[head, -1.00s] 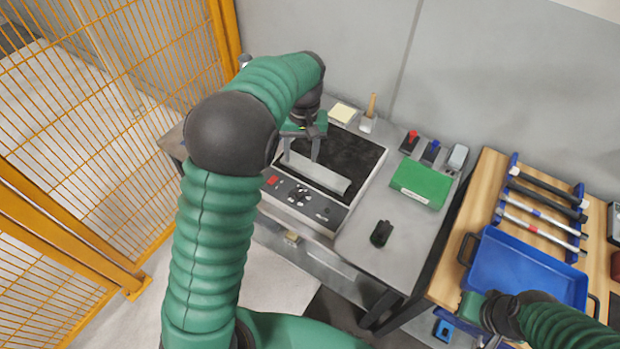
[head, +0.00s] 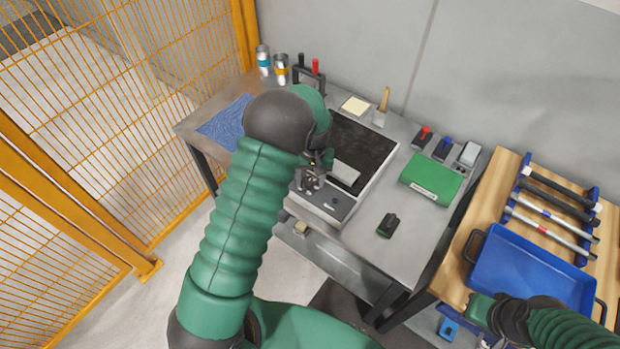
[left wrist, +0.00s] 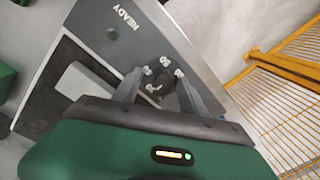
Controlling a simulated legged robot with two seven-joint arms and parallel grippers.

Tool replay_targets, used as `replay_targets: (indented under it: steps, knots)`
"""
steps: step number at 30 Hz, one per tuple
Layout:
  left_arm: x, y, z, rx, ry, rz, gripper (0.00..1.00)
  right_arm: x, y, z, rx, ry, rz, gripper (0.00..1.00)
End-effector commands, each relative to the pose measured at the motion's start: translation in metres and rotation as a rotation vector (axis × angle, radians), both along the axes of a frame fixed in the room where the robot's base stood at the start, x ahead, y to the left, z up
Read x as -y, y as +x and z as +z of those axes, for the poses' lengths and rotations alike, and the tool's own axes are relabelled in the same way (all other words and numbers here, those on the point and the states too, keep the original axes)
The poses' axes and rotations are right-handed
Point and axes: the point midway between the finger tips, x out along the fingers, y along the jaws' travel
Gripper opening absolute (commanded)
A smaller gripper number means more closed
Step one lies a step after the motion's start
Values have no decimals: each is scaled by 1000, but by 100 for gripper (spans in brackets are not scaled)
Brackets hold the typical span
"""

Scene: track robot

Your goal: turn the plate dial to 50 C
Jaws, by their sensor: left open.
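The hot plate (head: 363,148) has a dark top and stands on the grey bench. Its front control panel (head: 338,204) is partly hidden behind my left arm. My left gripper (head: 312,182) is over that panel, pointing down, with its jaws open. In the left wrist view the panel (left wrist: 88,52) shows the word READY and a ring of small white numbers. The dark dial (left wrist: 168,98) lies between the open fingers of my left gripper (left wrist: 160,80); I cannot tell its setting or whether the fingers touch it. My right gripper (head: 480,309) is beside the blue tray; its jaws are unclear.
A pale block (head: 345,173) lies on the plate top. A green box (head: 431,180) and a black-and-green object (head: 388,225) are to the right. A blue tray (head: 530,268) rests on the wooden table. An orange mesh fence (head: 120,110) stands at left.

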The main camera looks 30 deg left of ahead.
Motion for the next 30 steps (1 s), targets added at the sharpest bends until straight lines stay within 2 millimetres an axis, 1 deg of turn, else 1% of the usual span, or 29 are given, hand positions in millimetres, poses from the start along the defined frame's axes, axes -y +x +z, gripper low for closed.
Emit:
replay_targets:
  steps: [1, 2, 12, 13, 23, 30]
  knots:
    - [-1, 0, 0, 0, -1, 1, 50, 0, 0, 0, 0, 0, 0, 0]
    - [-2, 0, -1, 0, -1, 1, 46, 0, 0, 0, 0, 0, 0, 0]
    - [-2, 0, 0, 1, -1, 1, 1, 0, 0, 0, 0, 0, 0, 0]
    - [-3, 0, 0, 0, 0, 1, 0, 0, 0, 0, 0, 0, 0, 0]
    - [-3, 0, 0, 1, 0, -19, 0, 0, 0, 1, 0, 0, 0, 0]
    - [-3, 1, 1, 1, -2, -124, 0, 0, 0, 5, 0, 0, 0, 0]
